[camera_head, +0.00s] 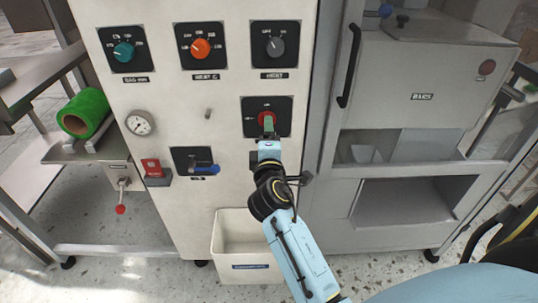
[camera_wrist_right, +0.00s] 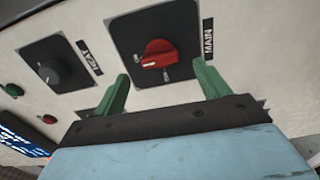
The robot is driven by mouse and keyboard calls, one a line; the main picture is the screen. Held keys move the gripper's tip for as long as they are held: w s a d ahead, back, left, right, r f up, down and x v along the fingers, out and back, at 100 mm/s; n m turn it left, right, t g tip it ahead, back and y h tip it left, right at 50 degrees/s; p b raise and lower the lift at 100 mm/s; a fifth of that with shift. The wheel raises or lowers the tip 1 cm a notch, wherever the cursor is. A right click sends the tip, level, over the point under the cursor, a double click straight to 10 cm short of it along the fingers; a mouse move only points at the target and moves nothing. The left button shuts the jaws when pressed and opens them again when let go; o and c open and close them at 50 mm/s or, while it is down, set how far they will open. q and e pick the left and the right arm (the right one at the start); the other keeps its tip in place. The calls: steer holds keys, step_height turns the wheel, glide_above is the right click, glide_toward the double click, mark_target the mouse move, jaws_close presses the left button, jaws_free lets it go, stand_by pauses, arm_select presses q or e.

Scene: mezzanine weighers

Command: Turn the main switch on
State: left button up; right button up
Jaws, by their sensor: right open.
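The main switch is a red rotary knob (camera_wrist_right: 160,53) on a black square plate (camera_wrist_right: 133,30) labelled MAIN in the right wrist view. Its small position markings are too blurred to read surely. My right gripper (camera_wrist_right: 162,72) is open, its two green fingers apart. The knob shows between and beyond the fingertips, and I see no contact. In the head view my right gripper (camera_head: 268,124) is in front of the same plate (camera_head: 282,110) and hides most of the red knob (camera_head: 266,115). My left gripper is not in view.
Above are a teal knob (camera_head: 123,51), an orange knob (camera_head: 200,48) and a grey knob (camera_head: 275,46). A blue-handled lever (camera_head: 203,169), a red switch box (camera_head: 154,170) and a gauge (camera_head: 140,123) are to the left. A white bin (camera_head: 242,235) stands below. A cabinet handle (camera_head: 350,65) is to the right.

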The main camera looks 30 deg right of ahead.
steer(key=v, duration=0.8)
steer(key=s+a+f+g+y, duration=0.1)
steer(key=a+f+g+y, duration=0.15)
steer(key=f, duration=0.85)
steer(key=a+f+g+y, duration=0.1)
steer(key=a+f+y, duration=0.3)
steer(key=f, duration=0.8)
steer(key=s+a+f+m+g+y, duration=0.1)
steer(key=s+f+g, duration=0.1)
steer(key=s+f, duration=0.45)
steer(key=s+f+m+g+y, duration=0.1)
steer(key=s+f, duration=0.3)
steer(key=f, duration=0.6)
steer(key=s+d+f+m+g, duration=0.2)
steer(key=s+f, duration=0.3)
steer(key=s, duration=0.5)
steer(key=s+d+f+m+g, duration=0.2)
steer(key=s+d+f+g, duration=0.1)
steer(key=s, duration=0.6)
steer(key=s+d+f+m+g, duration=0.2)
steer(key=s+d+f, duration=0.2)
steer(key=s+f, duration=0.3)
steer(key=s, duration=0.3)
steer(key=shift+s+f+m+g, duration=0.2)
steer(key=shift+s+m+g, duration=0.15)
steer(key=shift+m, duration=0.05)
steer(key=shift+y, duration=0.25)
